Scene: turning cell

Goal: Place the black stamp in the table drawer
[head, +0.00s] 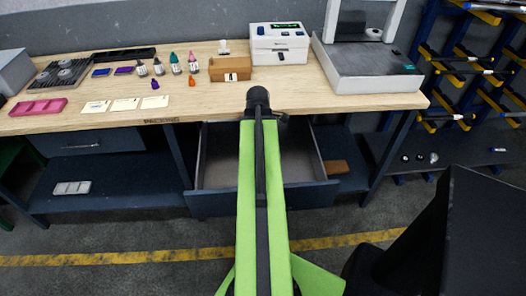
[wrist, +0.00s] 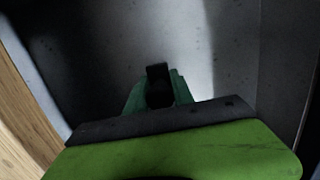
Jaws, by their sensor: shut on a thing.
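The black stamp (wrist: 157,72) shows in the wrist view as a small dark block between the green fingers of my gripper (wrist: 158,92). My gripper is shut on it. Behind it lies the grey inside of the open table drawer, which also shows in the head view (head: 216,160). The drawer is pulled out under the wooden table (head: 330,103), and my green arm reaches across its middle. My gripper and the stamp are hidden behind the arm's end in the head view. The stamp's height above the drawer floor is hard to tell.
The wooden table edge runs just behind the drawer. On top stand several small bottles (head: 175,64), a brown box (head: 230,69), a white device (head: 280,43) and a grey machine (head: 370,70). A second drawer (head: 82,142) at the left is shut. A brown block (head: 337,167) lies right of the open drawer.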

